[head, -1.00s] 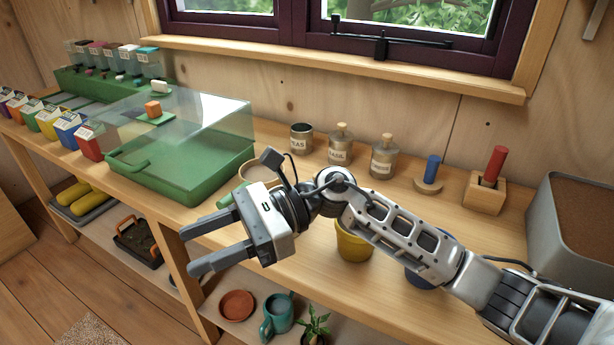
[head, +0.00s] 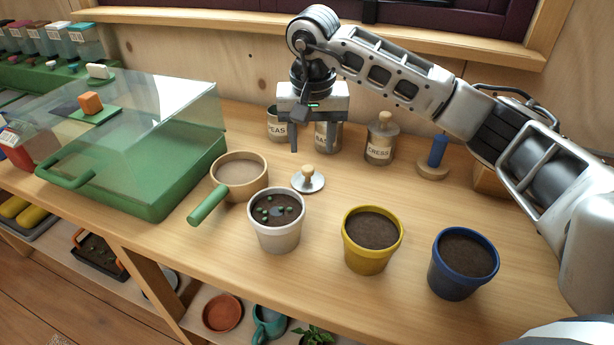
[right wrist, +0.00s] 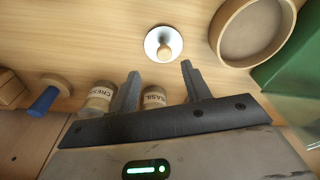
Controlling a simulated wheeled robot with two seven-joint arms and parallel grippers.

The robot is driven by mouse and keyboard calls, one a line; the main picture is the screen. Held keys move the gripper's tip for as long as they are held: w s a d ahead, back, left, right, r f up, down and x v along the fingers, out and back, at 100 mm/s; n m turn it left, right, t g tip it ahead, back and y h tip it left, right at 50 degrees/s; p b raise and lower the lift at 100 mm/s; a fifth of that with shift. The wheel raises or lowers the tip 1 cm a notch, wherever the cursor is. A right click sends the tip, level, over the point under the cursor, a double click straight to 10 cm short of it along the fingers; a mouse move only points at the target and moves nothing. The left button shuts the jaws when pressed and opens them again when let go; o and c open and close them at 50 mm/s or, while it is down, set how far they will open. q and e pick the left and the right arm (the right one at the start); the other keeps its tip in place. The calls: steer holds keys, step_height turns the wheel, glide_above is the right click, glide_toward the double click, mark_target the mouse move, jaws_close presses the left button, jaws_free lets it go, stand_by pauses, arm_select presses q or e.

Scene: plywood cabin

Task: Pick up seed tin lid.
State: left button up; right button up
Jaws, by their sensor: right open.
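The seed tin lid, a round silver disc with a pale wooden knob (head: 308,179), lies knob up on the bench behind the white pot. It also shows in the right wrist view (right wrist: 163,44), just beyond the fingertips. My right gripper (head: 315,148) is open and empty, pointing down in front of the tins, above and behind the lid. In the right wrist view the gripper (right wrist: 160,70) has its two fingers apart, with the lid past the gap between them. The peas tin (head: 277,124) is partly hidden by my gripper. My left gripper is out of view.
A sieve (head: 240,172) with a green handle, a white pot (head: 276,222), a yellow pot (head: 371,240) and a blue pot (head: 463,264) stand nearer the front edge. A green box (head: 140,180) is left.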

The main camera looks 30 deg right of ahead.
mark_target(308, 168)
steer(key=shift+w+a+f+p, duration=0.1)
steer(key=shift+w+f+p, duration=0.1)
steer(key=shift+f, duration=1.1)
steer(key=shift+w+d+f+p, duration=0.15)
steer(key=shift+w+f, duration=0.1)
steer(key=shift+f, duration=1.05)
steer(key=shift+w+a+f+p, duration=0.15)
steer(key=shift+w+f, duration=0.05)
steer(key=shift+f, duration=1.1)
steer(key=c, duration=1)
